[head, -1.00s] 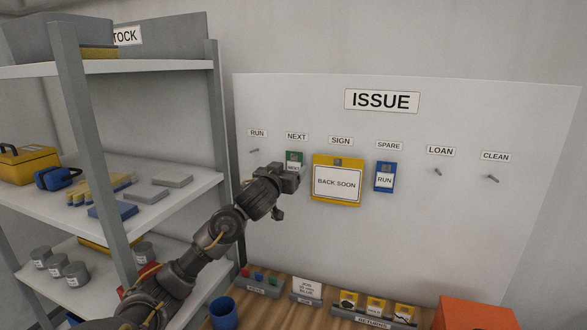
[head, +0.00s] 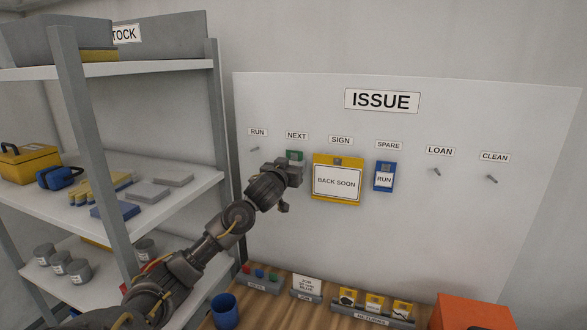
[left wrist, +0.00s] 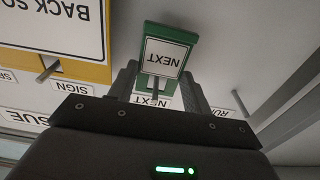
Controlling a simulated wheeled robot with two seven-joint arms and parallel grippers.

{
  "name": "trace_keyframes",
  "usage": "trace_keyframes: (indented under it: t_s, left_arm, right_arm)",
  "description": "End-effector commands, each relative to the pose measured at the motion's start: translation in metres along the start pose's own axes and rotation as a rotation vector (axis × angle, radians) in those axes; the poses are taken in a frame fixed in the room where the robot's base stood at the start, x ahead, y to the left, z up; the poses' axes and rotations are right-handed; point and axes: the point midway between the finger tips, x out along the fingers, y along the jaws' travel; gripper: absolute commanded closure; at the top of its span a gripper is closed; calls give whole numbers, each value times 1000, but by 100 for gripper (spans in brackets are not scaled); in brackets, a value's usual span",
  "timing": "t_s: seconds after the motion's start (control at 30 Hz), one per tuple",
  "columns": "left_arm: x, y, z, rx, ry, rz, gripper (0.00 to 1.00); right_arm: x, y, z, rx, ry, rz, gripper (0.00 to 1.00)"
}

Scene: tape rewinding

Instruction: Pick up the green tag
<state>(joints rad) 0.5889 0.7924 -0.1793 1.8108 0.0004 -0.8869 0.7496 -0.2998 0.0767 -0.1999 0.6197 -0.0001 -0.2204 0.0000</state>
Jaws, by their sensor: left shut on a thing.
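The green tag (head: 294,155) hangs under the NEXT label on the white ISSUE board, mostly hidden behind my left gripper (head: 293,170) in the head view. In the left wrist view the green tag (left wrist: 167,58) shows its white NEXT face upside down between the two fingers. My left gripper (left wrist: 158,88) is shut on the tag, at the board. My right gripper is not in view.
A yellow BACK SOON sign (head: 338,180) hangs close to the right of the tag, then a blue RUN tag (head: 384,177). The RUN peg (head: 255,149) on the left is bare. A grey shelf (head: 120,190) stands left. A wooden counter (head: 270,312) with trays lies below.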

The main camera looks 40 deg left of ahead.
Motion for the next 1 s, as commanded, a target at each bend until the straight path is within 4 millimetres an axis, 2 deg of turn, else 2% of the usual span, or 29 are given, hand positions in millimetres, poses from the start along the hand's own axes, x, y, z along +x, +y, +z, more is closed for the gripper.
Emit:
trace_keyframes:
  t_s: [0.17, 0.4, 0.57, 0.7, 1.0]
  left_arm:
    - [0, 0, 0, 0, 0, 0, 72]
    - [-4, 0, -4, -1, 1, 1, 72]
    - [-32, 0, -3, 0, 2, 1, 72]
    - [-65, 0, -4, 2, 3, 2, 72]
    - [-135, 0, -8, 4, -1, 2, 72]
  right_arm:
    - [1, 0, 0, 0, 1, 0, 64]
    - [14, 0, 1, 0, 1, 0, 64]
    - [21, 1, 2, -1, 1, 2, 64]
    - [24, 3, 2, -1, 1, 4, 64]
    - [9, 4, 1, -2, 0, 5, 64]
